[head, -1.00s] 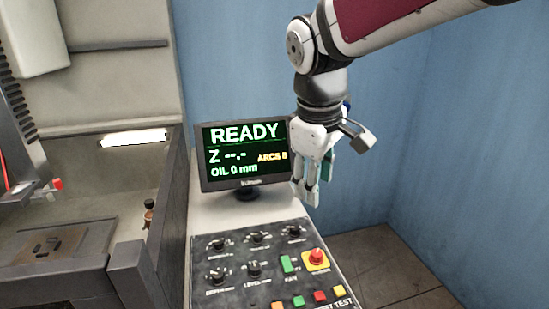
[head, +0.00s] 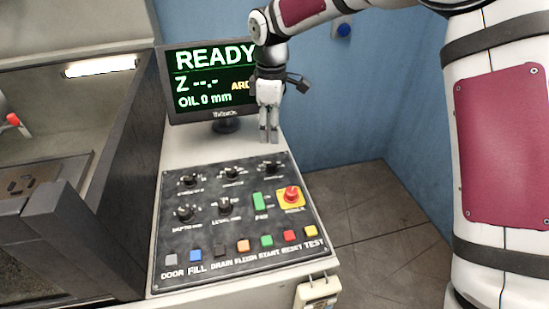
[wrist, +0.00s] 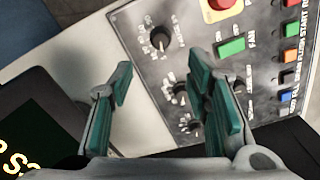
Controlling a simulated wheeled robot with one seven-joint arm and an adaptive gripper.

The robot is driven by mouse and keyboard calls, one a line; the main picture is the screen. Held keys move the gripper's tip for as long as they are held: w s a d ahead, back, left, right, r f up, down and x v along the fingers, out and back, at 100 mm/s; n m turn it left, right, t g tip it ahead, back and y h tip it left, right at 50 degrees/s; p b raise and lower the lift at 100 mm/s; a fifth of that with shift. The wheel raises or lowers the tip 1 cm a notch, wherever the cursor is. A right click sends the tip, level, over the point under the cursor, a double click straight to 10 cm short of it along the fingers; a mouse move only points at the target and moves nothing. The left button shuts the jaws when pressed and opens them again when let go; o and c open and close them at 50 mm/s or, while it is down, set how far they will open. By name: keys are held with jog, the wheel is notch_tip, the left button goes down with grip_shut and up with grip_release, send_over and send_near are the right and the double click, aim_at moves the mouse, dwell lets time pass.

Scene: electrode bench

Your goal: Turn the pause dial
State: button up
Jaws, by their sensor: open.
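The black control panel (head: 240,235) carries several black dials with white scales. The back row has a left dial (head: 188,180), a middle dial (head: 232,173) and a right dial (head: 271,167); two more sit in front, a left one (head: 184,213) and a right one (head: 225,206). Their labels are too blurred to tell which reads pause. My gripper (head: 269,138) points down above the panel's back edge, behind the right back dial. In the wrist view my gripper (wrist: 160,80) is open with nothing between its green-padded fingers. The right back dial (wrist: 160,39) shows beyond the fingertips, apart from them.
A monitor (head: 215,85) reading READY stands behind the panel, close to my gripper. A red stop button (head: 291,194) and green switch (head: 258,201) sit before the right back dial. Several coloured buttons line the front. A grey tank wall (head: 105,170) rises at left.

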aim_at(272, 163)
notch_tip(272, 163, down, 11)
jog(key=shift+f+p, duration=0.2)
jog(key=shift+p, duration=0.6)
grip_shut()
